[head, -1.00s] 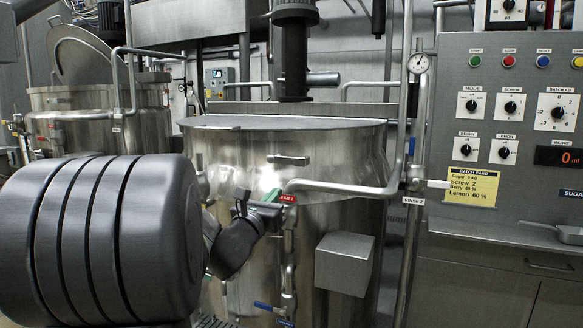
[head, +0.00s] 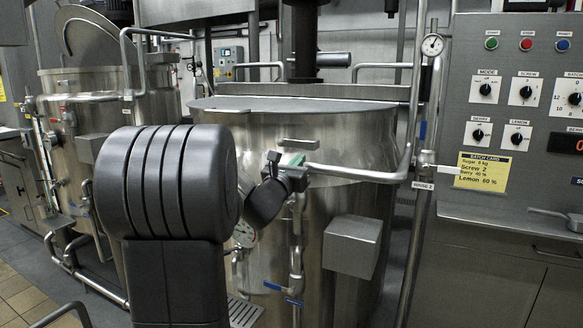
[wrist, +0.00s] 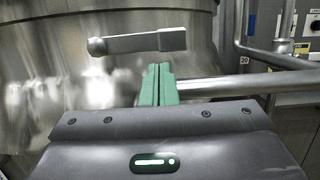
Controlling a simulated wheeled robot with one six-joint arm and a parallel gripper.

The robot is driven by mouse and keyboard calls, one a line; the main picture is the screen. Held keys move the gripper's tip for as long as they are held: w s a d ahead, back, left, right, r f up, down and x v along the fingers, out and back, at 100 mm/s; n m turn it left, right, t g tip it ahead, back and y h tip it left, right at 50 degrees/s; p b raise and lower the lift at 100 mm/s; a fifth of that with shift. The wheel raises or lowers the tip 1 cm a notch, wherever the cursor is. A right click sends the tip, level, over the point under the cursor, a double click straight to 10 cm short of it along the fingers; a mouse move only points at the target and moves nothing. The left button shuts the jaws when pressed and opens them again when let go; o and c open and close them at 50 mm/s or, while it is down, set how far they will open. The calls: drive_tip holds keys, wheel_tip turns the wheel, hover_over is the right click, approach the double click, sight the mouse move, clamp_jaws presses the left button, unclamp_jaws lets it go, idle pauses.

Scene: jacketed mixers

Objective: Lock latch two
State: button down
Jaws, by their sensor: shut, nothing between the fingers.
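A grey metal latch handle (head: 298,141) sits on the upper wall of the steel mixer (head: 345,215), just below its lid. It lies roughly level, and no number on it is readable. In the wrist view the latch (wrist: 140,43) runs across the upper middle, with a rounded knob at its left end and a block at its right. My gripper (head: 293,160) is just below the latch in the head view. In the wrist view its green fingers (wrist: 158,84) are pressed together and empty, pointing at the latch's underside with a small visible gap.
A horizontal pipe (head: 355,173) runs close to the right of my gripper and joins an upright pipe. A grey box (head: 352,246) juts from the mixer lower down. A control panel (head: 520,105) stands at the right. A second mixer (head: 65,85) with a raised lid stands left.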

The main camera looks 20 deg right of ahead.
drive_tip(key=shift+w+d+r, duration=0.15)
drive_tip(key=shift+w+d, duration=0.2)
drive_tip(key=shift+d, duration=0.1)
